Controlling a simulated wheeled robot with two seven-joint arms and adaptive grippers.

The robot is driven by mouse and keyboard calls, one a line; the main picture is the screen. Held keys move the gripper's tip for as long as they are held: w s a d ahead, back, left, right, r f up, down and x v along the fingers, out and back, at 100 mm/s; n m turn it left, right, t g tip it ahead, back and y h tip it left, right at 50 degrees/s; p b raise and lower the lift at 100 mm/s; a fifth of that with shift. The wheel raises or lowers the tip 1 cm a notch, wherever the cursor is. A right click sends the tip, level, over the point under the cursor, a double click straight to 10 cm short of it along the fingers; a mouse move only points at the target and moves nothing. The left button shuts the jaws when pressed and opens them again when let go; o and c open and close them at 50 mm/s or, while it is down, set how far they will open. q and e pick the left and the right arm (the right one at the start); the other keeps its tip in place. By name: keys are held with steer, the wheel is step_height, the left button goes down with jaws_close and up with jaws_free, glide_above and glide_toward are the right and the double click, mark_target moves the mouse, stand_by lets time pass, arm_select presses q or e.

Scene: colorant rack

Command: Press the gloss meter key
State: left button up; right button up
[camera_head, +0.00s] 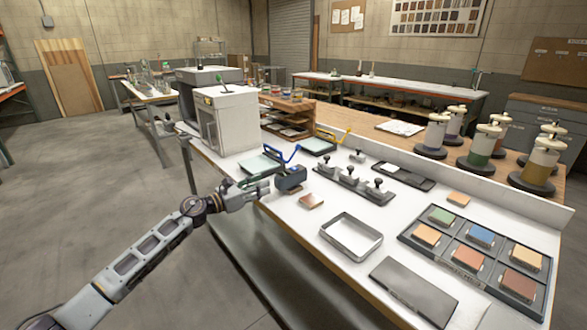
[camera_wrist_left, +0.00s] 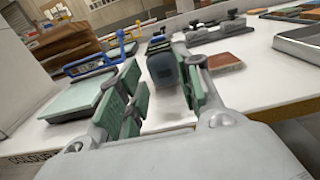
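A small dark blue-grey block-shaped device (camera_head: 290,178), which looks like the gloss meter, stands near the left edge of the white bench. It also shows in the left wrist view (camera_wrist_left: 163,70), ahead of the gripper and in line with the gap between its fingers. I cannot make out its key. My left gripper (camera_head: 267,186) is just left of the device, low over the bench edge. In the left wrist view its green-padded fingers (camera_wrist_left: 164,92) are apart, with nothing clearly held. I cannot tell whether a fingertip touches the device. My right gripper is not in view.
A panel with a blue handle (camera_head: 262,164) lies behind the gripper. A brown tile (camera_head: 311,201), black clamp-like tools (camera_head: 354,186), an empty metal tray (camera_head: 351,236) and a colour-sample rack (camera_head: 470,254) lie to the right. A white cabinet (camera_head: 228,119) stands behind.

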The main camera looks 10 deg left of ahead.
arm_select(q)
jaws_close()
stand_by(0.7)
stand_by(0.5)
